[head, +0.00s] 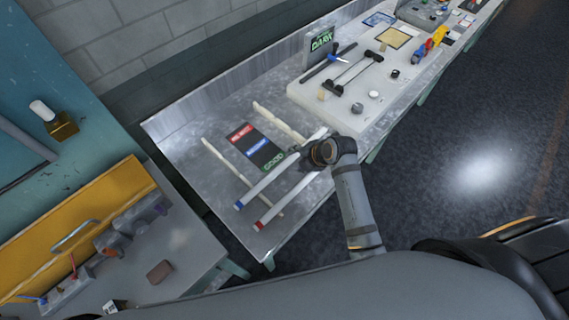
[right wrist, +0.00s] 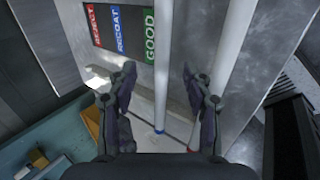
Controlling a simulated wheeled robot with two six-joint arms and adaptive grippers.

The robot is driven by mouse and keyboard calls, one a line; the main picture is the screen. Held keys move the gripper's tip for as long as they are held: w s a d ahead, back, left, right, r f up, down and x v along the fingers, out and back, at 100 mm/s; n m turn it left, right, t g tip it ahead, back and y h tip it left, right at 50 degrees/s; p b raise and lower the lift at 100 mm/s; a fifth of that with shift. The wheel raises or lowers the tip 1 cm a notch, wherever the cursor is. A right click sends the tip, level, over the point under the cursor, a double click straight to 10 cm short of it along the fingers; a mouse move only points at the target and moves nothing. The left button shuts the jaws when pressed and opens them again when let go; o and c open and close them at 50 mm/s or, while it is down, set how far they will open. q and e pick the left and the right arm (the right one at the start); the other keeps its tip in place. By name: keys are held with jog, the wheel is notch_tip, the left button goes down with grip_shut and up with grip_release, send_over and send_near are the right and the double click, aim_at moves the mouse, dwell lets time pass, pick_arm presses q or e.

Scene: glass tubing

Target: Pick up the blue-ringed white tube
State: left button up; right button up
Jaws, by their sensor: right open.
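The blue-ringed white tube (head: 262,185) lies across pale rails on the metal bench, its blue ring at the near left end. In the right wrist view the tube (right wrist: 161,65) runs lengthwise between my fingers. The red-ringed white tube (head: 285,200) lies beside it and passes by the right finger in the right wrist view (right wrist: 226,50). My right gripper (right wrist: 158,78) is open and empty over the blue-ringed tube; its height above it is hard to tell. My left gripper is out of view.
A dark card (head: 257,147) with red, blue and green labels lies behind the tubes. One pale rail (head: 228,162) is left of the card, another (head: 278,122) beyond it. A pale raised board (head: 350,95) with fixtures stands farther right. A side table (head: 180,250) is lower left.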

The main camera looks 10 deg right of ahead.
aim_at(286, 164)
jog(key=p+x, duration=0.1)
jog(key=x, duration=0.2)
jog(key=p+x, duration=0.1)
jog(key=x, duration=0.3)
jog(key=shift+s+a+f+p, duration=0.1)
jog(key=shift+s+a+p, duration=0.1)
jog(key=shift+p, duration=0.1)
jog(key=shift+w+f, duration=0.15)
jog(key=shift+f, duration=0.15)
grip_shut()
